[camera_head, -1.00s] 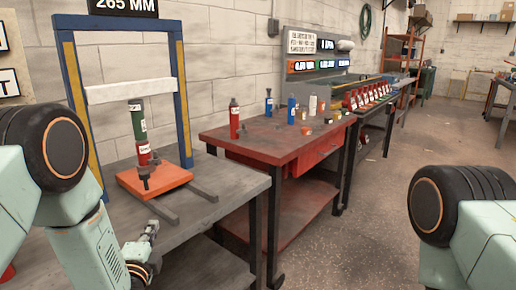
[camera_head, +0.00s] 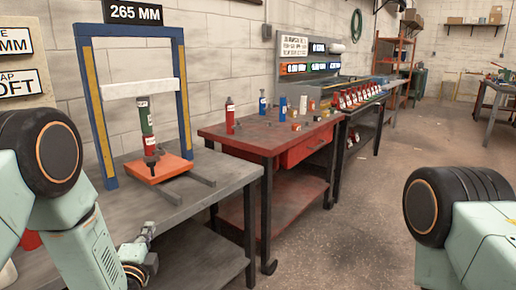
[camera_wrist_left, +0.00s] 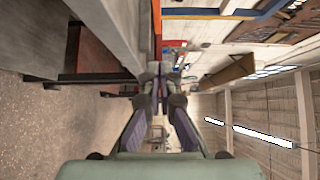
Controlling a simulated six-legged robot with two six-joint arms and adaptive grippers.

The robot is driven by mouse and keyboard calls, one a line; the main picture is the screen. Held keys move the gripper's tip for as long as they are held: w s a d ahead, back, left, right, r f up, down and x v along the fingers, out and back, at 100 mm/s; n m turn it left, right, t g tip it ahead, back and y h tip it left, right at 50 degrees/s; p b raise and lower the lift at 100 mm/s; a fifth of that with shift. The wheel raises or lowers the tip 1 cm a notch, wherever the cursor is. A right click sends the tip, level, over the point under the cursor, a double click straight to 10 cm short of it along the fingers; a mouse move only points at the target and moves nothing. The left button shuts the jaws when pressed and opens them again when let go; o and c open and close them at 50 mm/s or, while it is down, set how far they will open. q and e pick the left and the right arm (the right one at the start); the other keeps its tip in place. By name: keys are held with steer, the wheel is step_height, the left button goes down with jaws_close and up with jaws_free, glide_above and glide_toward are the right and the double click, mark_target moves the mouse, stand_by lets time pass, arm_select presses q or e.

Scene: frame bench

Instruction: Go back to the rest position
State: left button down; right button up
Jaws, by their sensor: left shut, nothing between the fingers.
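My left gripper (camera_head: 148,232) shows in the head view at the lower left, beside the front edge of the grey bench (camera_head: 205,215). Its fingers are small there. In the left wrist view the gripper (camera_wrist_left: 160,75) shows in the middle with its fingertips together and nothing held. My left arm comes in from the left edge of the head view. Only the upper part of my right arm shows at the right edge, and its gripper is outside the view.
A blue and yellow frame (camera_head: 82,100) stands on the grey bench, around a green and red cylinder (camera_head: 146,122) over an orange plate (camera_head: 158,168). A red bench (camera_head: 255,137) holds several small bottles. Open concrete floor (camera_head: 350,225) lies at the right.

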arm_select(q)
steer(key=s+d+f+n+g+h, duration=0.2)
steer(key=s+f+n+g, duration=0.7)
steer(key=s+f+n, duration=0.45)
steer(key=s+d+f+n+g+p, duration=0.1)
steer(key=s+f+g+p, duration=0.1)
steer(key=s, duration=1.2)
steer(key=s+d+f+n+g+p, duration=0.1)
steer(key=s+f+g, duration=0.3)
steer(key=s, duration=1.1)
steer(key=n+g+p, duration=0.1)
steer(key=g, duration=0.1)
steer(key=shift+s+d+f+g, duration=0.15)
steer(key=shift+d+g, duration=0.05)
steer(key=shift+g, duration=0.2)
steer(key=shift+n, duration=0.25)
